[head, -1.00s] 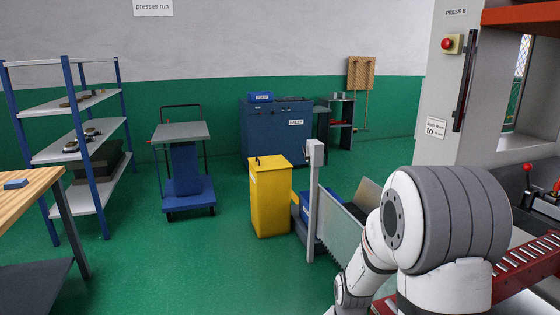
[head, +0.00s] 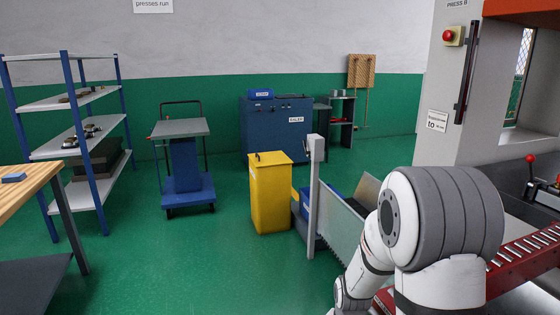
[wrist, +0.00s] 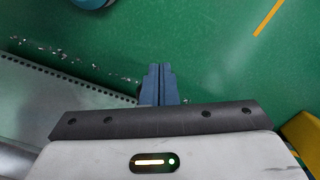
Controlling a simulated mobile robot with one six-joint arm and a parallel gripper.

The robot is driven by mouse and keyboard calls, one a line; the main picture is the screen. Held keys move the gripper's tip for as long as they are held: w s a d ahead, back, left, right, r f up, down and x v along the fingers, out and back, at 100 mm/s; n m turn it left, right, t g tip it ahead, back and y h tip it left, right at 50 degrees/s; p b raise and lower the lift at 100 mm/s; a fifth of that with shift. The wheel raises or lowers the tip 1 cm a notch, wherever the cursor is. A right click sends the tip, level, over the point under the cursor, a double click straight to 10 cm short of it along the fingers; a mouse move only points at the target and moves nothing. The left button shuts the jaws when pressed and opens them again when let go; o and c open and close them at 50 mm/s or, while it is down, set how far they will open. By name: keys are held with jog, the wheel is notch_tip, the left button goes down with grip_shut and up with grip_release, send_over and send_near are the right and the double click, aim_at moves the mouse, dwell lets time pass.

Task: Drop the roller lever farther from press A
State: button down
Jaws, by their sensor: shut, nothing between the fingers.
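A lever with a red ball knob (head: 530,158) stands upright on a black base at the right, beside the red roller conveyor (head: 520,250). A second red knob (head: 557,181) is cut off by the right edge. Press B (head: 457,4), named by its label, stands behind them. I see no press A label, so I cannot tell which lever is farther from it. My gripper (wrist: 159,70) shows in the wrist view, shut and empty above the green floor. In the head view my arm hides the gripper's fingers and part of the conveyor.
A grey post (head: 315,190) with a mesh guard panel (head: 342,232) stands close left of my arm. A yellow bin (head: 270,200) and a blue trolley (head: 187,190) stand farther left. Green floor is open at centre left, before the wooden bench (head: 22,190).

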jog(key=shift+w+d, duration=0.1)
jog(key=shift+d, duration=0.05)
jog(key=shift+w+d, duration=0.2)
jog(key=shift+d, duration=0.4)
jog(key=shift+w+d, duration=0.2)
jog(key=shift+d, duration=0.35)
jog(key=s+a, duration=0.2)
jog(key=a, duration=0.5)
jog(key=shift+s+a, duration=0.15)
jog(key=shift+s, duration=0.1)
jog(key=shift+r, duration=0.1)
notch_tip(320, 180, up, 19)
jog(key=p, duration=1.4)
